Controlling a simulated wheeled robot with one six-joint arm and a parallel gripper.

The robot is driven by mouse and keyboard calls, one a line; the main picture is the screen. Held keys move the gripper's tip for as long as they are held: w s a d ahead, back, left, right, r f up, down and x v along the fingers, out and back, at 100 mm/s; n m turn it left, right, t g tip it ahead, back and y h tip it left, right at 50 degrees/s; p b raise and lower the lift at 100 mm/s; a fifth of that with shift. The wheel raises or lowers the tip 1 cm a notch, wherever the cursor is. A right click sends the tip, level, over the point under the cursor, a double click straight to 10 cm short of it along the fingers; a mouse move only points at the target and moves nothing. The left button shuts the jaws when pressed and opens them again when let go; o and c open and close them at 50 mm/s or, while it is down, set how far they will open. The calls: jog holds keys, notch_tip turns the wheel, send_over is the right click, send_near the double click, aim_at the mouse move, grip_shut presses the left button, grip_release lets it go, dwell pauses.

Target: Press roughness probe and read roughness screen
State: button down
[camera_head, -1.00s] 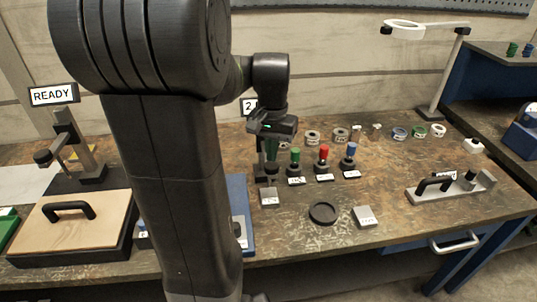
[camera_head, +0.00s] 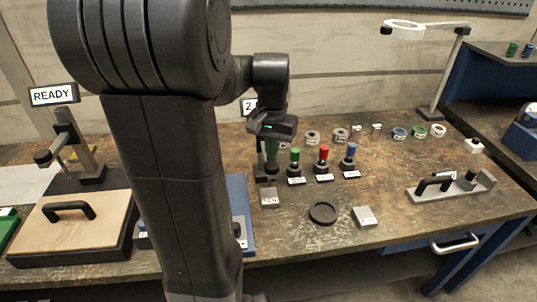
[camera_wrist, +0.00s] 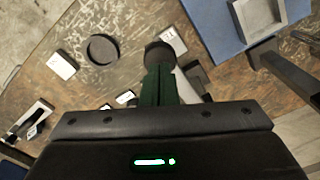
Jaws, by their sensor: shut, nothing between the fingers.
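My gripper (camera_head: 270,152) is shut and empty, pointing down at the back middle of the bench. Its dark green fingers also show in the wrist view (camera_wrist: 160,88). A black round-topped device (camera_wrist: 158,54) is just beyond the fingertips; whether they touch it I cannot tell. A small screen (camera_head: 249,106) behind my arm shows a "2"; the rest of its text is hidden. Another screen (camera_head: 54,94) at the left reads READY, above a dark stand with a black knob (camera_head: 43,157). No label that I can read names the roughness probe.
Green (camera_head: 295,158), red (camera_head: 323,156) and blue (camera_head: 351,154) topped pieces stand right of my gripper. A handled fixture (camera_head: 447,188) is at the right. My arm hides the left middle.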

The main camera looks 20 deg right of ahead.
aim_at(272, 165)
dwell(0.3)
jog(key=shift+f+b, duration=2.05)
jog(key=shift+f, duration=1.15)
jog(key=shift+r, duration=0.15)
notch_tip(272, 165, up, 7)
jog(key=p, duration=0.6)
jog(key=shift+f, duration=0.2)
notch_tip(272, 165, up, 14)
jog(key=shift+f, duration=0.15)
jog(key=shift+f, duration=0.15)
